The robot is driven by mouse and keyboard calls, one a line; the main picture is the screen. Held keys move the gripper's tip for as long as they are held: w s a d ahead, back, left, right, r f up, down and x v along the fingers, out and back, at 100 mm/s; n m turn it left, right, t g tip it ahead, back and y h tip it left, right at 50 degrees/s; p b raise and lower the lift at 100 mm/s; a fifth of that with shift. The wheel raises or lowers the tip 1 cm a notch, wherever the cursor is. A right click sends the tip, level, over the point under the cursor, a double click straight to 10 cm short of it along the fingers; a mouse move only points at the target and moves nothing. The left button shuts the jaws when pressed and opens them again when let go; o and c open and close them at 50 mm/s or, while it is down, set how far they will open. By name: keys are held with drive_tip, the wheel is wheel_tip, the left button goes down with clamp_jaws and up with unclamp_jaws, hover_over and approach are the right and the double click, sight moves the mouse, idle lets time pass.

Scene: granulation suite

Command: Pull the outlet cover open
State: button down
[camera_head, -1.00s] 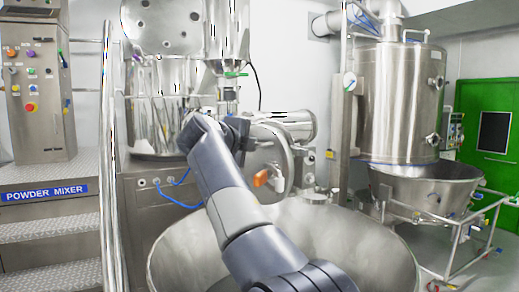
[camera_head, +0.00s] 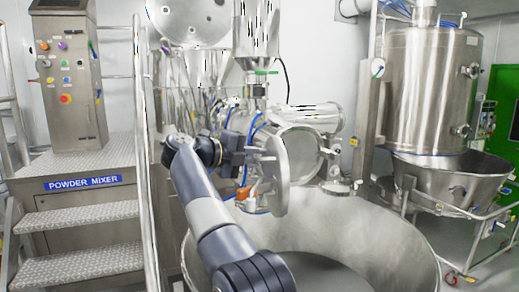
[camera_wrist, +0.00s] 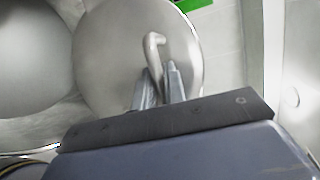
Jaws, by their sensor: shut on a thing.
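The outlet cover (camera_head: 277,178) is a round steel disc beside the mixer's outlet (camera_head: 303,150). It stands swung away from the outlet's round mouth, at an angle to it. In the wrist view the cover's face (camera_wrist: 105,45) fills the upper middle, with a bent grey handle (camera_wrist: 154,48) on it. My gripper (camera_wrist: 160,82) is shut on this handle, its fingers at the handle's lower part. In the head view my gripper (camera_head: 240,155) is at the cover's left side, and the handle is mostly hidden there.
An orange knob (camera_head: 243,193) hangs just below my gripper. A large open steel bowl (camera_head: 390,235) stands in front, below my arm. Steps (camera_head: 80,218) with a handrail (camera_head: 146,170) are at left. A steel vessel (camera_head: 428,90) stands at right.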

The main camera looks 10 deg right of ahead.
idle(0.4)
drive_tip(key=c, duration=1.5)
unclamp_jaws()
drive_tip(key=shift+w, duration=0.1)
drive_tip(key=shift+a, duration=0.15)
drive_tip(key=v, duration=0.7)
drive_tip(key=shift+a+p, duration=0.1)
drive_tip(key=shift+p, duration=0.25)
